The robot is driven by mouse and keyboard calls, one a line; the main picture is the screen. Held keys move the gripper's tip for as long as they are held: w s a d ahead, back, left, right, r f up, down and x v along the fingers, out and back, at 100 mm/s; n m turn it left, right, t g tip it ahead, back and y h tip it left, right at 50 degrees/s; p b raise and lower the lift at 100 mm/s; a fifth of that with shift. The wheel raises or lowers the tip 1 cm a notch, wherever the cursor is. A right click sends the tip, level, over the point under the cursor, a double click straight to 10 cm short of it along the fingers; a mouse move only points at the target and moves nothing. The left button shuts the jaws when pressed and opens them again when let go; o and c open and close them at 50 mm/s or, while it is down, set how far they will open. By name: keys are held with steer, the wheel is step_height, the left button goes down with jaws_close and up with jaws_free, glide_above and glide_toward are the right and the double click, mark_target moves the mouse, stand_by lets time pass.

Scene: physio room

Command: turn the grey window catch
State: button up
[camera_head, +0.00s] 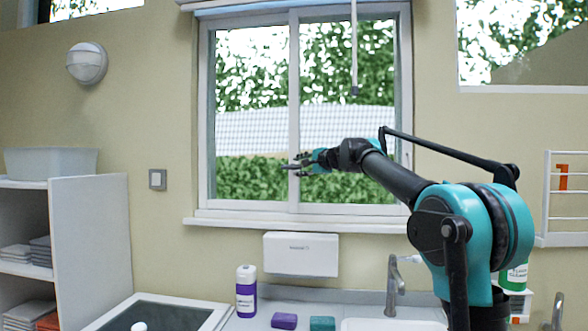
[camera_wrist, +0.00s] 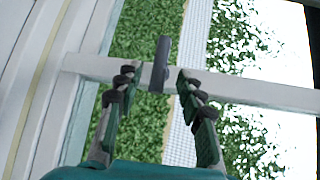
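The grey window catch (camera_wrist: 161,62) is a dark, narrow bar in the wrist view. It lies across the pale middle bar of the window frame (camera_wrist: 235,88). My gripper (camera_wrist: 157,76) is open, with one finger on each side of the catch and a visible gap to both. In the head view my gripper (camera_head: 308,162) is at the window's middle upright, low on the pane. There the catch (camera_head: 289,167) shows as a small, roughly level grey bar at the fingertips. Whether any finger touches it cannot be told.
The window sill (camera_head: 300,224) runs below my gripper. A white wall dispenser (camera_head: 301,254) hangs under it. A tap (camera_head: 394,285), a purple-labelled bottle (camera_head: 246,291) and two small blocks (camera_head: 284,321) stand on the counter below. A blind wand (camera_head: 354,50) hangs at the upper right.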

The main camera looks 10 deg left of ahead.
steer(key=v, duration=0.6)
steer(key=shift+s+d, duration=0.25)
steer(key=shift+s, duration=0.05)
